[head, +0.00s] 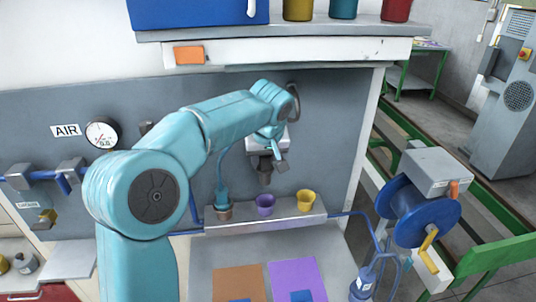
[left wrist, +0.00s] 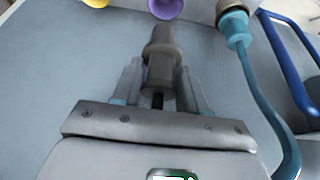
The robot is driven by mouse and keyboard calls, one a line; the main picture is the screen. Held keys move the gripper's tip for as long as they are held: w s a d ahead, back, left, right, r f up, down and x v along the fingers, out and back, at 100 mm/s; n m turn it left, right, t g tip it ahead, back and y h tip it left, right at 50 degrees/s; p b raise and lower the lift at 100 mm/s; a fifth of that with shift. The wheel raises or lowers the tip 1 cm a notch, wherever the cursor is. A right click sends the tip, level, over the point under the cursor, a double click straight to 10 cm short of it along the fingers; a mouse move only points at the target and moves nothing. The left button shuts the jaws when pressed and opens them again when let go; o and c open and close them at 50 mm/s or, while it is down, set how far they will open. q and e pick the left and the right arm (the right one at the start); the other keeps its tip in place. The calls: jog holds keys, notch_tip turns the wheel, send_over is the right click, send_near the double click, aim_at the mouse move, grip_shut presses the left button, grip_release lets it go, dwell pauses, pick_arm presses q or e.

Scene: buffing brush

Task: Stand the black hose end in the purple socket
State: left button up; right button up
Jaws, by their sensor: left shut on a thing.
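The black hose end (head: 265,174) looks dark grey-brown and hangs about upright in my left gripper (head: 267,158), whose jaws are shut on it. In the head view it is above the purple socket (head: 265,204), apart from it. In the left wrist view the hose end (left wrist: 161,46) sticks out between the fingers of my left gripper (left wrist: 160,88). The purple socket (left wrist: 166,8) shows just beyond its tip, cut by the top edge. The inside of the socket is mostly hidden. My right gripper is not in view.
The socket stands on a grey ledge (head: 250,222), with a yellow socket (head: 306,201) to its right. A teal hose end (head: 222,198) stands in a brownish socket on its left. A blue hose reel (head: 418,214) is at the right. A shelf (head: 350,48) overhangs the back.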

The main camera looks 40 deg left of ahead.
aim_at(267, 170)
pick_arm(q)
jog(key=shift+w+a+f, duration=0.1)
jog(key=shift+a, duration=0.15)
jog(key=shift+f+b, duration=0.25)
jog(key=shift+b, duration=0.05)
jog(key=shift+d+f+b, duration=0.25)
jog(key=shift+f+b, duration=0.3)
jog(key=shift+w+d+f+b, duration=0.1)
jog(key=shift+f+b, duration=0.25)
jog(key=shift+f, duration=0.05)
jog(key=shift+a+f+b, duration=0.25)
jog(key=shift+f+b, duration=0.6)
jog(key=shift+f, duration=0.3)
jog(key=shift+d, duration=0.15)
jog(key=shift+f, duration=0.15)
